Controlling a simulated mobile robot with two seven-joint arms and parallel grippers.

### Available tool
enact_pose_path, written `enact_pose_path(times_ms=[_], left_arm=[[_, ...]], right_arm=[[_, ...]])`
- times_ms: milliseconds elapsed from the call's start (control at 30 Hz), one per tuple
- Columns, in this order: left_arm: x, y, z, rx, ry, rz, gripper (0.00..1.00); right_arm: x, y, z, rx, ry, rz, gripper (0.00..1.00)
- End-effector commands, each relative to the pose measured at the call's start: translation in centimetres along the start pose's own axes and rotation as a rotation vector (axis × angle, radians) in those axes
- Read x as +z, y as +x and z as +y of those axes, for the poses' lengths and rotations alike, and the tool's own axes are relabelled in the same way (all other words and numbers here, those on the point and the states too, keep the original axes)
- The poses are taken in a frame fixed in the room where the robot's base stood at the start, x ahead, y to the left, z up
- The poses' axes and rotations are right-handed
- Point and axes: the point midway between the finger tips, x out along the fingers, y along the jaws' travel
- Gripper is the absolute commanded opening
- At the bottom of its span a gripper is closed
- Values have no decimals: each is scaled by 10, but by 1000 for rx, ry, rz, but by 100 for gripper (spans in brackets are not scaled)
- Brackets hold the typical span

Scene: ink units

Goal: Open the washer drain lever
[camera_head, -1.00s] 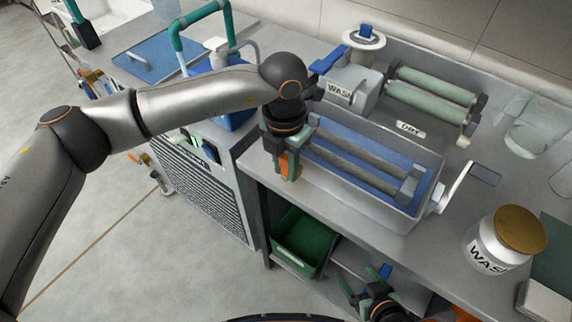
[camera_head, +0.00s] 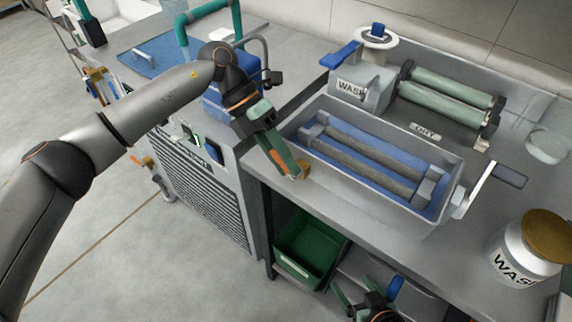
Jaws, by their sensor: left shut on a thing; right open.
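My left gripper (camera_head: 296,172), with green and orange fingers, slants down to the right and is shut on this piece, beside the trough's near left corner. How far the lever is turned cannot be made out. My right gripper (camera_head: 367,291) is open and empty at the bottom edge, below the bench top, and is partly cut off.
A WASH-labelled grey unit (camera_head: 364,90) with a blue handle stands behind the trough, beside green rollers (camera_head: 449,97). A crank (camera_head: 489,181) sticks out at the trough's right end. A WASH jar (camera_head: 520,260) stands front right. A green bin (camera_head: 311,247) sits underneath.

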Motion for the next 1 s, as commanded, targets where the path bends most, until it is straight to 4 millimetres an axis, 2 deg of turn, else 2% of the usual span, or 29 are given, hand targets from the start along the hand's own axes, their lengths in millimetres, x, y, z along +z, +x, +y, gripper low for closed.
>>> enact_pose_path(times_ms=[300,767,800,1000], left_arm=[[0,0,4,-103,-1,-2,0],[0,0,4,-115,0,0,0],[0,0,4,-115,0,0,28],[0,0,4,-114,0,1,51]], right_arm=[[5,5,-6,-15,-5,-5,84],[4,6,-6,-16,-7,-4,84],[3,6,-6,-16,-7,-3,84],[3,6,-4,-12,-7,-2,84]])
